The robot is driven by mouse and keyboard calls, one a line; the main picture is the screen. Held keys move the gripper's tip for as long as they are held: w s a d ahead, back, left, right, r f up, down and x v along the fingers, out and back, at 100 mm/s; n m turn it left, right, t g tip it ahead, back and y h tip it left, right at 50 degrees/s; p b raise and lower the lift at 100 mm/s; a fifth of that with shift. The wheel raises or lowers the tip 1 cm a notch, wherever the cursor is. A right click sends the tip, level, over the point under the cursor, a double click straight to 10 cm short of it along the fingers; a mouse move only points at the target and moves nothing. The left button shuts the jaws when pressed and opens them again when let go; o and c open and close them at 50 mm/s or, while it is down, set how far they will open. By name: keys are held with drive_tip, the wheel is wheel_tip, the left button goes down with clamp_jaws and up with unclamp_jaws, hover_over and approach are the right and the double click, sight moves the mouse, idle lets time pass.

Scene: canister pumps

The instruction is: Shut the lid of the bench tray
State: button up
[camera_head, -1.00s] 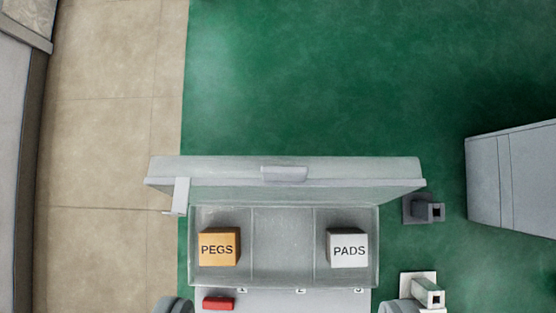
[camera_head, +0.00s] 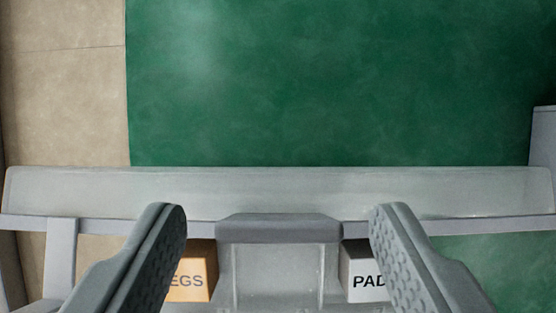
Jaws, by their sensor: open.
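The bench tray's lid (camera_head: 100,192) stands raised across the picture, wide and grey. Its grey handle (camera_head: 279,228) sticks out at the middle of the lid's edge. My gripper (camera_head: 277,218) is open, with one finger to each side of the handle and a gap on both sides. The bench tray (camera_head: 279,282) lies below, partly hidden by the lid and my fingers. In it are an orange block marked PEGS (camera_head: 190,268), at left, and a white block marked PADS (camera_head: 359,275), at right; both are partly covered.
A green surface (camera_head: 330,80) beyond the lid is clear. A beige tiled floor (camera_head: 60,90) runs along the left. A grey box-like unit (camera_head: 545,135) shows at the right edge. A grey upright bracket (camera_head: 62,262) stands at the lid's left.

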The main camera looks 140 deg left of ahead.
drive_tip(key=shift+x, duration=0.9)
